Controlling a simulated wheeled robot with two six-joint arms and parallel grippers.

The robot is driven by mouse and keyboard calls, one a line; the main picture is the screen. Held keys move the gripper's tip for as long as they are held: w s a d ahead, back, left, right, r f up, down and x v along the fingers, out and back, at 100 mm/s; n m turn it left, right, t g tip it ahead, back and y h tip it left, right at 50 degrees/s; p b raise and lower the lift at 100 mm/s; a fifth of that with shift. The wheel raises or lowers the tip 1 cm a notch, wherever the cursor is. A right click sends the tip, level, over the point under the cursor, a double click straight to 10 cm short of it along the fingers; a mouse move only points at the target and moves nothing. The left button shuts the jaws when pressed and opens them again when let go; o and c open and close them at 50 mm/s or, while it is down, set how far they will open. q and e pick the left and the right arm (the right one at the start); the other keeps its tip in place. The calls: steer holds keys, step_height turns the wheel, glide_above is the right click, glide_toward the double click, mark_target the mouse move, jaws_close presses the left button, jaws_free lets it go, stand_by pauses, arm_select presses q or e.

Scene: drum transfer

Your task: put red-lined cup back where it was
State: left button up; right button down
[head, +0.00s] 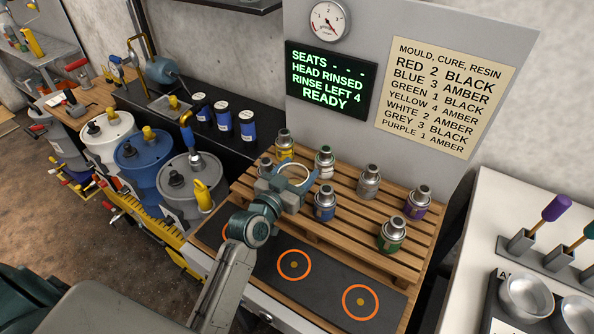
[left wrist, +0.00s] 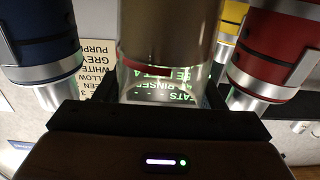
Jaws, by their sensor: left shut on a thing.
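My left gripper (head: 284,186) is shut on a clear cup (head: 292,173) above the slatted wooden rack (head: 350,245). In the left wrist view, turned upside down, the gripper (left wrist: 162,98) grips the cup (left wrist: 165,45), whose lower part looks brown and upper part clear. The dark mat (head: 325,288) in front has orange rings; two, (head: 294,264) and (head: 360,301), show fully and one is partly hidden by my arm. My right gripper is not in view.
Yellow (head: 284,146), white (head: 324,164), grey (head: 368,182), purple (head: 417,202) and green (head: 392,236) cans stand on the rack near the cup. A screen (head: 330,80) reads READY. Drums stand at left; metal bowls (head: 526,297) on the right bench.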

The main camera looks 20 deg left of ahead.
arm_select(q)
steer(key=shift+f, duration=0.1)
steer(key=shift+f, duration=0.15)
steer(key=o, duration=1)
steer(key=shift+c, duration=0.2)
